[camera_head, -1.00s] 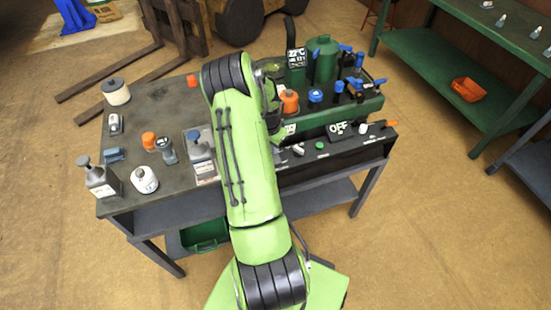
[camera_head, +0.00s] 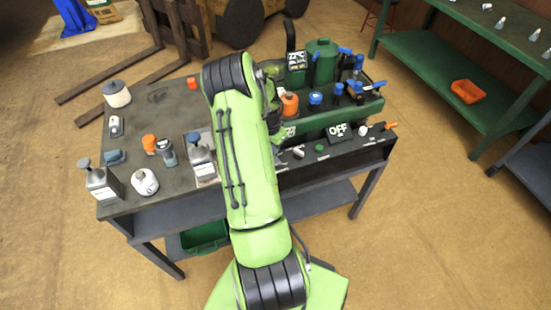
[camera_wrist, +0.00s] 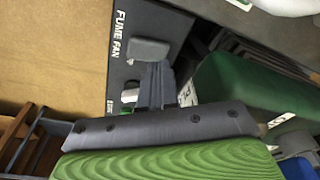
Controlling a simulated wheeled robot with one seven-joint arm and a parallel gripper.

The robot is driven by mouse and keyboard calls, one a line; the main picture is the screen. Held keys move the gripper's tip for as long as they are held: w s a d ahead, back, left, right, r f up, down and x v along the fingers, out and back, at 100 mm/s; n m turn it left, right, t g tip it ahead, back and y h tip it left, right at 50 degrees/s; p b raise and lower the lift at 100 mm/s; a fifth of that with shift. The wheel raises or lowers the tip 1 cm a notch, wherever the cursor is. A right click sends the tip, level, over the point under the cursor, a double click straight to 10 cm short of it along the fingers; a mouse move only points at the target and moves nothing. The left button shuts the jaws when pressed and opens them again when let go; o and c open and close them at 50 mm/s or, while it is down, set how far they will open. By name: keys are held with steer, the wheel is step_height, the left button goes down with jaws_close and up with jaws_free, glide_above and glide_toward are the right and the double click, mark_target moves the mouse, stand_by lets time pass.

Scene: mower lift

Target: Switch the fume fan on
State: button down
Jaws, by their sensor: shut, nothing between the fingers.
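A black panel lettered FUME FAN (camera_wrist: 118,72) shows in the wrist view. A grey block (camera_wrist: 149,49) sits on it beside the lettering; I cannot tell which way it is set. My gripper (camera_wrist: 155,72) is shut and empty, its narrow fingers close to that block. I cannot tell whether they touch. A small pale knob (camera_wrist: 129,96) is left of the fingers. In the head view, my arm hides the gripper and part of the bench's front panel. A black display (camera_head: 338,132) there reads OFF.
A green rack (camera_head: 325,117) with blue-capped and orange-capped items stands at the bench's right. A green button (camera_head: 319,148) and a white switch (camera_head: 298,153) are on the front panel. Several bottles and jars stand on the bench's left (camera_head: 125,145).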

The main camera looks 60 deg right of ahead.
mark_target(274, 157)
step_height(274, 157, up, 5)
steer(key=p, duration=0.2)
steer(key=shift+p, duration=0.3)
stand_by(0.3)
